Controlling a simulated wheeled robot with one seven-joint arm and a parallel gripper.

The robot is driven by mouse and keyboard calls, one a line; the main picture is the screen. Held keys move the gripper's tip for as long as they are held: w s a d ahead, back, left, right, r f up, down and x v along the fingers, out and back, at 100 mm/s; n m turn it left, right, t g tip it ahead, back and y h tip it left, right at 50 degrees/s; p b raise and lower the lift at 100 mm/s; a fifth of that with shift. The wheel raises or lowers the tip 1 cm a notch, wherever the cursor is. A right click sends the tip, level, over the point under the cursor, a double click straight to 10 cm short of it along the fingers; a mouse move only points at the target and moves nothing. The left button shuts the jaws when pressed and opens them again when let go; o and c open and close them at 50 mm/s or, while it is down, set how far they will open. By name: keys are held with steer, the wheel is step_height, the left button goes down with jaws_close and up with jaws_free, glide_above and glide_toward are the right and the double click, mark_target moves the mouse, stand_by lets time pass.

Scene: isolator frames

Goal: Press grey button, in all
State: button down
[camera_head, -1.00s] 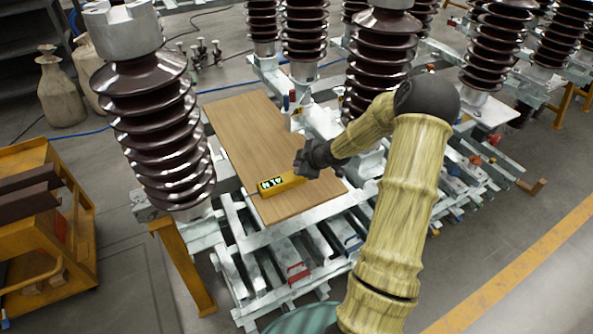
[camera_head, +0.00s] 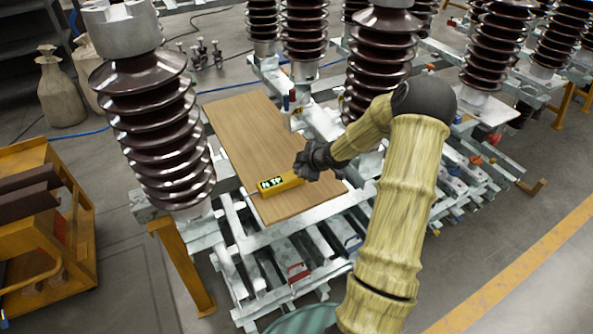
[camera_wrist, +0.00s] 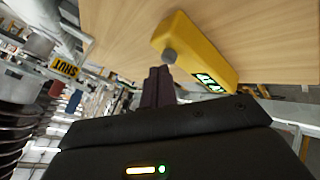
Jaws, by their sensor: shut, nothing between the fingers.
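A yellow box (camera_head: 289,181) with a small lit display lies on the wooden board (camera_head: 240,120) in the head view. In the wrist view the yellow box (camera_wrist: 197,50) shows a round grey button (camera_wrist: 169,56) on its near end. My gripper (camera_wrist: 159,72) is shut and empty, its fingertips right by the grey button. I cannot tell whether they touch it. In the head view my gripper (camera_head: 303,168) is at the right end of the box and hides the button there.
Tall brown ribbed insulators (camera_head: 160,125) stand left of and behind the board. A metal frame (camera_head: 270,235) lies under it. An orange cart (camera_head: 45,225) stands at the left. The board beyond the box is clear.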

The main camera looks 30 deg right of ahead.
steer(key=shift+f, duration=0.4)
stand_by(0.4)
stand_by(0.4)
steer(key=shift+r+p, duration=0.8)
steer(key=shift+r, duration=0.15)
step_height(320, 180, up, 5)
steer(key=p, duration=0.5)
stand_by(0.5)
